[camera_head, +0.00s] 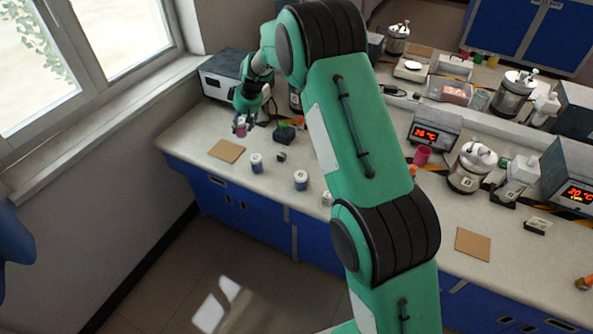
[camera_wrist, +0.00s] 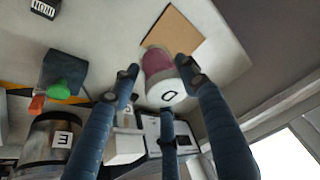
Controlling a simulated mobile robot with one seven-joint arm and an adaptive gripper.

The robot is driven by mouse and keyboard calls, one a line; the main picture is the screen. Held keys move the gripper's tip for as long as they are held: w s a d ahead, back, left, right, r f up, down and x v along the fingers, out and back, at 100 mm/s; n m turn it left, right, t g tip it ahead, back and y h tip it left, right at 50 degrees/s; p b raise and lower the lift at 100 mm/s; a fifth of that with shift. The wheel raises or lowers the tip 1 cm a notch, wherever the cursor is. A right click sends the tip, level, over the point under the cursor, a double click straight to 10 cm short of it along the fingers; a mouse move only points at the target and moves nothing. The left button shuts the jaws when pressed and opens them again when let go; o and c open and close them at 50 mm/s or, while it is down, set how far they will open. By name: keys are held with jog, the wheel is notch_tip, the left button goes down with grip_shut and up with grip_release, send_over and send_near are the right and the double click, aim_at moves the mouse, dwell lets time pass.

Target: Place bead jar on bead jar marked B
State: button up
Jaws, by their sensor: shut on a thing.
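My gripper (camera_head: 243,121) is at the back left of the bench, shut on a pink-purple bead jar (camera_head: 241,130). In the wrist view my gripper's fingers (camera_wrist: 158,73) close around this jar (camera_wrist: 157,62), whose white end carries a black letter that looks like D. The jar is near the cork mat; I cannot tell whether it touches the bench.
A bare cork mat (camera_head: 227,151) lies left of the jars; it also shows in the wrist view (camera_wrist: 174,30). A dark block with a green top (camera_head: 284,133) and a small dark item (camera_head: 281,157) stand close by. A grey instrument (camera_head: 222,75) is behind. The window sill (camera_head: 110,115) borders the left.

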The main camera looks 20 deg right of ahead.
jog(key=s+d+m+p, duration=0.1)
jog(key=s+d, duration=0.4)
jog(key=s, duration=0.8)
jog(key=s+d+r+m+h+p, duration=0.1)
jog(key=s+d, duration=0.4)
jog(key=s, duration=0.9)
jog(key=s+d+m+p, duration=0.2)
jog(key=s+d, duration=0.4)
jog(key=s, duration=0.8)
jog(key=shift+r+m+t+h, duration=0.25)
jog(key=shift+m+t+h, duration=0.05)
jog(key=shift+h, duration=0.1)
jog(key=shift+w, duration=0.15)
send_over(302, 175)
jog(key=shift+f, duration=0.75)
jog(key=shift+d+f, duration=0.1)
jog(key=shift+f, duration=1.65)
